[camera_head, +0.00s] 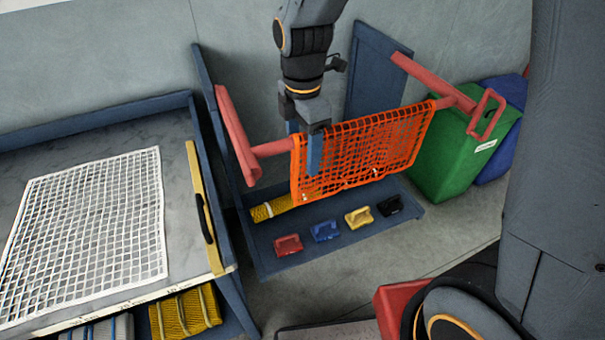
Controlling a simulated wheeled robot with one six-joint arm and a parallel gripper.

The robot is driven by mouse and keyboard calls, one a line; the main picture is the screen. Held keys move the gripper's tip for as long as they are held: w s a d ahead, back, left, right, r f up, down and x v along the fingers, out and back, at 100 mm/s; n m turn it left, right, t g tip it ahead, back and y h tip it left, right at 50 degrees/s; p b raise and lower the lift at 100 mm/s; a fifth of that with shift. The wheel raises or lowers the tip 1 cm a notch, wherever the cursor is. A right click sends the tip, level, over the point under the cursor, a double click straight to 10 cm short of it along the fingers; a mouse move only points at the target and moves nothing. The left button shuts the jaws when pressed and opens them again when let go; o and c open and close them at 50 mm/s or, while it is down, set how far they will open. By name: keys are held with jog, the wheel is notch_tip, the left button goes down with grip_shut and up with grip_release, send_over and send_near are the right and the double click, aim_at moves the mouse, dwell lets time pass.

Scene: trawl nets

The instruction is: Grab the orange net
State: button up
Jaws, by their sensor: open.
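The orange net (385,145) hangs folded over a red bar between two red posts, above a blue shelf. My gripper (308,152) points down at the net's left end. Its blue fingers straddle or overlap the top edge of the net there, one finger in front of the mesh and one at the left behind it. The jaws are open. I cannot tell whether the fingers touch the net.
A white net (90,225) lies on the grey table at left, with a yellow bar (203,205) along its edge. The blue shelf (270,262) holds a yellow roll (268,211) and several coloured clips. Green (450,150) and blue bins stand at right.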

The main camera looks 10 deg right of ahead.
jog(key=shift+f+b, duration=0.35)
jog(key=shift+f, duration=0.8)
jog(key=shift+f, duration=0.15)
notch_tip(320, 180, down, 3)
jog(key=shift+r+b, duration=0.15)
jog(key=shift+b, duration=0.4)
jog(key=shift+c, duration=0.2)
